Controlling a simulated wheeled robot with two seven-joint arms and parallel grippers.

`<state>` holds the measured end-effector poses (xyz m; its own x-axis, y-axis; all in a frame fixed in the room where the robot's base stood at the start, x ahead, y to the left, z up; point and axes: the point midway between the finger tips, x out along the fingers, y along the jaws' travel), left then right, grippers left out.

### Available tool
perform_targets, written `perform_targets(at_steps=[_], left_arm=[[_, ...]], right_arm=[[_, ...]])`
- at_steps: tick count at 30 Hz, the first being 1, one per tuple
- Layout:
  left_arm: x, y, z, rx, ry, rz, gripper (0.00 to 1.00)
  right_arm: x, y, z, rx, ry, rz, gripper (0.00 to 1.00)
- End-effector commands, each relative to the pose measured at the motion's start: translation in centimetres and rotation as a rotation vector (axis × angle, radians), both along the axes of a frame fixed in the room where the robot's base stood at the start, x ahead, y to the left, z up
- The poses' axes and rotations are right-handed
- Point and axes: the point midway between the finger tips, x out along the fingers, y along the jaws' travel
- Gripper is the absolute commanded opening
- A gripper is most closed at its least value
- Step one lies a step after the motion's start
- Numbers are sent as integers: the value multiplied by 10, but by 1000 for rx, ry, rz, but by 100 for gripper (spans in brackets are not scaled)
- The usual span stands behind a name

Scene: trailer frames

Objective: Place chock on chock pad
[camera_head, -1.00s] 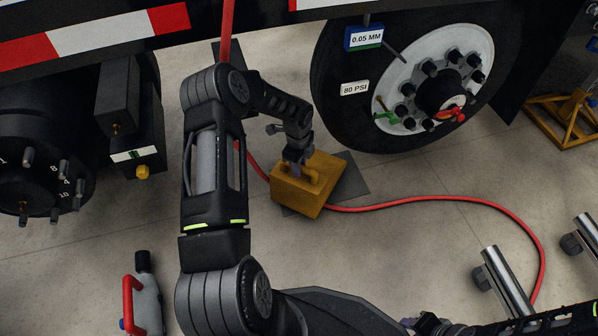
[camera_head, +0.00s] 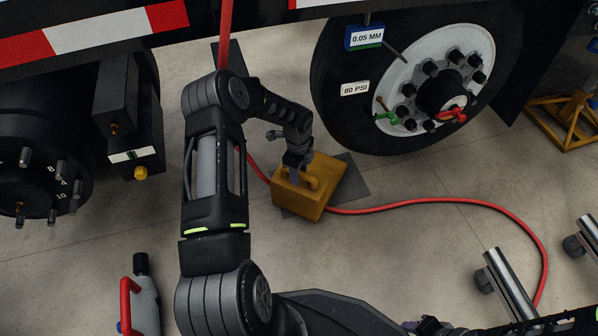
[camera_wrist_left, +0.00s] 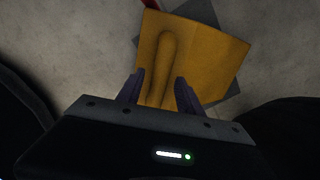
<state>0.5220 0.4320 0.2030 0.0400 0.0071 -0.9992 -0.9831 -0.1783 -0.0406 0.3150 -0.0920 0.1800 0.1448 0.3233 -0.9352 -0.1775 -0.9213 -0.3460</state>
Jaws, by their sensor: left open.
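The chock is a yellow wedge block (camera_head: 312,195) with a raised handle bar on top. It rests on the dark grey chock pad (camera_head: 354,178), covering most of it; the pad's edges show around it. The chock stands askew to the pad. My left gripper (camera_head: 292,175) is at the chock's handle. In the left wrist view my left gripper (camera_wrist_left: 160,92) is open, its purple fingers on either side of the handle (camera_wrist_left: 163,55) with gaps, over the yellow chock (camera_wrist_left: 210,58). At the head view's bottom edge, part of my right arm shows, its jaws unclear.
A big wheel (camera_head: 340,115) stands behind the chock. A red hose (camera_head: 430,200) runs past the chock and pad. A grey tool with a red handle (camera_head: 146,300) stands at lower left, and metal cylinders (camera_head: 507,282) lie at right. The floor in front of the chock is clear.

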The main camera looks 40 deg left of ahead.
Motion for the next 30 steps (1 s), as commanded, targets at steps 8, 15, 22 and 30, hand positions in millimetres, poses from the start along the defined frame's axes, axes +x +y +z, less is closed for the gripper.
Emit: perform_targets(at_steps=[8,15,22,30], left_arm=[[-1,0,39,2,-2,-1,43],[-2,0,71,1,-1,0,43],[-3,-1,74,0,0,0,43],[-3,-1,74,0,0,0,43]], right_arm=[[-3,1,18,-3,2,2,36],[-6,1,30,-6,4,4,36],[-6,1,30,-6,4,5,36],[-6,1,30,-6,4,5,36]])
